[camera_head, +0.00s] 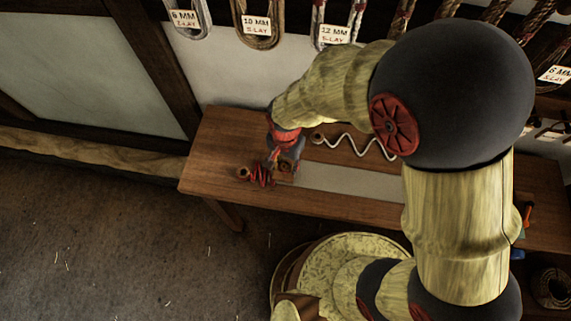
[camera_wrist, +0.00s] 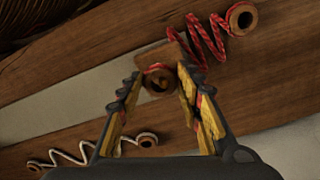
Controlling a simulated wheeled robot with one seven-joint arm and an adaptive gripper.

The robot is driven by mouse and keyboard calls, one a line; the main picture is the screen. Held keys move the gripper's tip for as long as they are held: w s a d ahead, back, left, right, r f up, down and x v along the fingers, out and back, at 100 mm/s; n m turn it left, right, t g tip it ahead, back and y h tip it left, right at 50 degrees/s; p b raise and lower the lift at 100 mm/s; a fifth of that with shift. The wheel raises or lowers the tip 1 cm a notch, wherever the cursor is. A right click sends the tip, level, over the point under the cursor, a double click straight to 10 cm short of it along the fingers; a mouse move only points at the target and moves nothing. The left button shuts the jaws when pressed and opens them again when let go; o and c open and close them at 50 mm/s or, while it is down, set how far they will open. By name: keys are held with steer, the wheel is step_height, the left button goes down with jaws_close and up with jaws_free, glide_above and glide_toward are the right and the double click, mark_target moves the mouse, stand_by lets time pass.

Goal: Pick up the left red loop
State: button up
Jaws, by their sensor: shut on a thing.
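A red coiled cord (camera_head: 262,175) lies on the bench with a brown wooden ring at each end. In the head view, its left ring (camera_head: 243,172) is free on the bench. The right ring (camera_head: 286,168) is at my gripper (camera_head: 279,162). In the wrist view, the red cord (camera_wrist: 208,42) runs to the upper right, to the free ring (camera_wrist: 241,18). My gripper (camera_wrist: 160,84) is shut on the nearer ring (camera_wrist: 158,78), which sits between the fingertips. A flat brown piece adjoins this ring. Whether it is clear of the bench cannot be told.
A white zigzag cord (camera_head: 352,146) with a wooden ring (camera_head: 318,138) lies to the right; it also shows in the wrist view (camera_wrist: 85,155). The brown bench (camera_head: 340,207) has a pale strip (camera_head: 345,182). Labelled rope hanks (camera_head: 257,25) hang above.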

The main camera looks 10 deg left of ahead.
step_height(320, 180, up, 6)
steer(key=shift+f+p, duration=0.1)
steer(key=shift+p, duration=0.65)
steer(key=s+a+p, duration=0.1)
steer(key=s+p, duration=0.1)
steer(key=s, duration=1.6)
steer(key=shift+a+p, duration=0.2)
steer(key=shift+p, duration=0.1)
steer(key=shift+w+a, duration=0.1)
steer(key=w+a, duration=0.7)
steer(key=w, duration=0.2)
steer(key=shift+a, duration=0.4)
steer(key=w+a, duration=0.7)
steer(key=w, duration=0.2)
steer(key=shift+a, duration=0.4)
